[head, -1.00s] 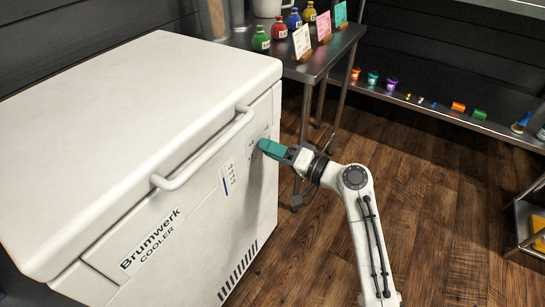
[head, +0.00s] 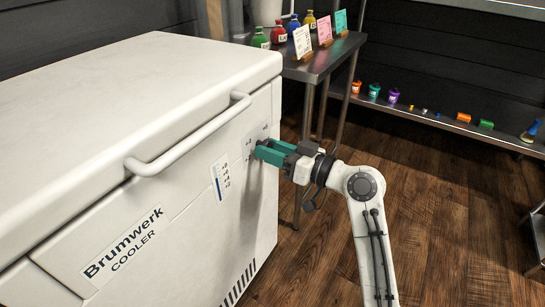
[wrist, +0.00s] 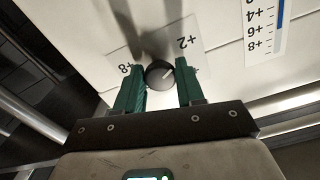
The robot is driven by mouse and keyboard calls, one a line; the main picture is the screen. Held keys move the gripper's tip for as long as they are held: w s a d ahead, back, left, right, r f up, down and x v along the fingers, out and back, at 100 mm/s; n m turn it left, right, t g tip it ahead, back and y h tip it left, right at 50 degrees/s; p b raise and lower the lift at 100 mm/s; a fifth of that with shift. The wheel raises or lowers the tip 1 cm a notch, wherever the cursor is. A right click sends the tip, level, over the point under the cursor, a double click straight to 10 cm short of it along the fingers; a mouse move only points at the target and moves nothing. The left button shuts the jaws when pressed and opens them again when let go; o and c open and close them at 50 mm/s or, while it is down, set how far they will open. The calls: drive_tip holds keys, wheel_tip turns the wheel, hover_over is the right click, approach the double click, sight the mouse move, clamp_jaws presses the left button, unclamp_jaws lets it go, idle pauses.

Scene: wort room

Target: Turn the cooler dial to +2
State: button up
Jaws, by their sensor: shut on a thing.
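The Brumwerk cooler (head: 130,115) is a white chest with its lid closed and a long handle on the front. Its dial (wrist: 157,77) is a dark round knob on a pale plate, seen upside down in the wrist view. Marks +2 and +8 are readable around it. A pale pointer line on the knob slants to the upper right, roughly toward the +2 side; its exact setting is hard to tell. My gripper (head: 262,150) has its green fingers on either side of the knob and is shut on it. In the head view the fingers hide the dial.
A scale strip (head: 220,178) with a blue bar sits beside the dial. The lid handle (head: 190,140) juts out close to my gripper. A metal table (head: 320,62) with bottles and cards stands behind. Open wooden floor lies to the right.

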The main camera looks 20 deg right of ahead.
drive_tip(key=shift+f+n+b, duration=0.2)
drive_tip(key=shift+n+b, duration=0.1)
drive_tip(key=shift+n, duration=0.2)
drive_tip(key=o, duration=1)
drive_tip(key=shift+r, duration=0.1)
drive_tip(key=p+v, duration=0.3)
drive_tip(key=v, duration=0.8)
drive_tip(key=shift+w, duration=0.1)
